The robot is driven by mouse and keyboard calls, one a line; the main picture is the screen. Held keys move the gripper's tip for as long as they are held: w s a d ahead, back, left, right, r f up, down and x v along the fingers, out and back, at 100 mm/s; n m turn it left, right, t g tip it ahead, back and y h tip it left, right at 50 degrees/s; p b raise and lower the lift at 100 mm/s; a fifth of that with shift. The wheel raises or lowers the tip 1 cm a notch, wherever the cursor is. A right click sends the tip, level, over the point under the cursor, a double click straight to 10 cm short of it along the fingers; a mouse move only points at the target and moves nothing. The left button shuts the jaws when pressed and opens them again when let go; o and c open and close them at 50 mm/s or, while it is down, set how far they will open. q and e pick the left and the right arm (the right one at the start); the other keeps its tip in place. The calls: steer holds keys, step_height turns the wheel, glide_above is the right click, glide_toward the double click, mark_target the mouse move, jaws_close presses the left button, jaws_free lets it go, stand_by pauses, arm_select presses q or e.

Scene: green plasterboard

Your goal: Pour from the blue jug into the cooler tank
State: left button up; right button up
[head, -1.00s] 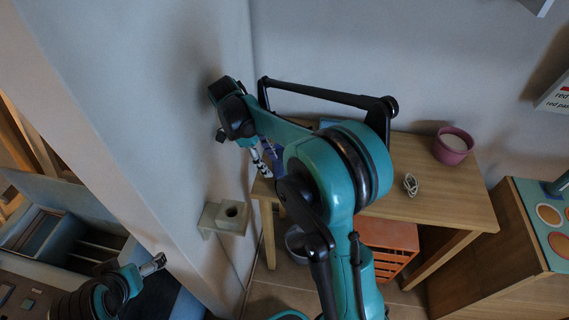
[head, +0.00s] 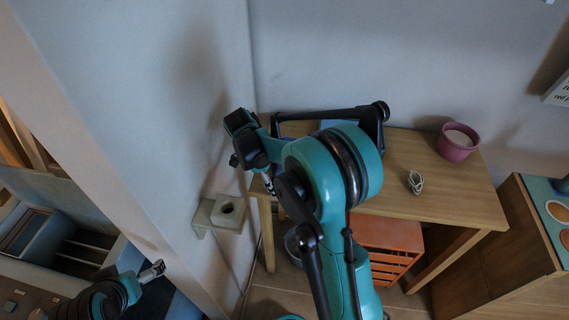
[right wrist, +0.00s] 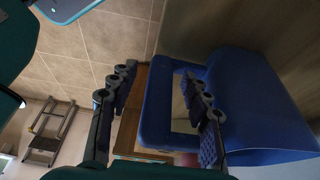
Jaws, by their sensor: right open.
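The blue jug (right wrist: 255,105) fills the right of the right wrist view, its loop handle (right wrist: 153,110) facing my right gripper (right wrist: 158,92). That gripper is open. One finger is outside the handle and the other is over the gap between handle and body; I cannot tell if either touches. In the head view my right arm hides most of the jug and gripper.
A wooden table (head: 455,195) stands against the back wall, with a purple pot (head: 457,142) and a coiled pale cord (head: 415,182) on it. An orange crate (head: 390,235) is underneath. A wooden cabinet (head: 500,245) stands at the right. The table's right part is mostly clear.

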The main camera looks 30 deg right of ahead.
jaws_close()
steer(key=shift+r, duration=0.1)
steer(key=shift+r, duration=0.1)
steer(key=shift+r, duration=0.25)
step_height(320, 180, up, 3)
steer(key=shift+r+p, duration=0.2)
steer(key=shift+p, duration=1)
steer(key=s+d+r+p, duration=0.4)
steer(key=s+r, duration=0.3)
steer(key=s, duration=0.3)
steer(key=shift+s+d, duration=0.3)
steer(key=shift+s, duration=0.05)
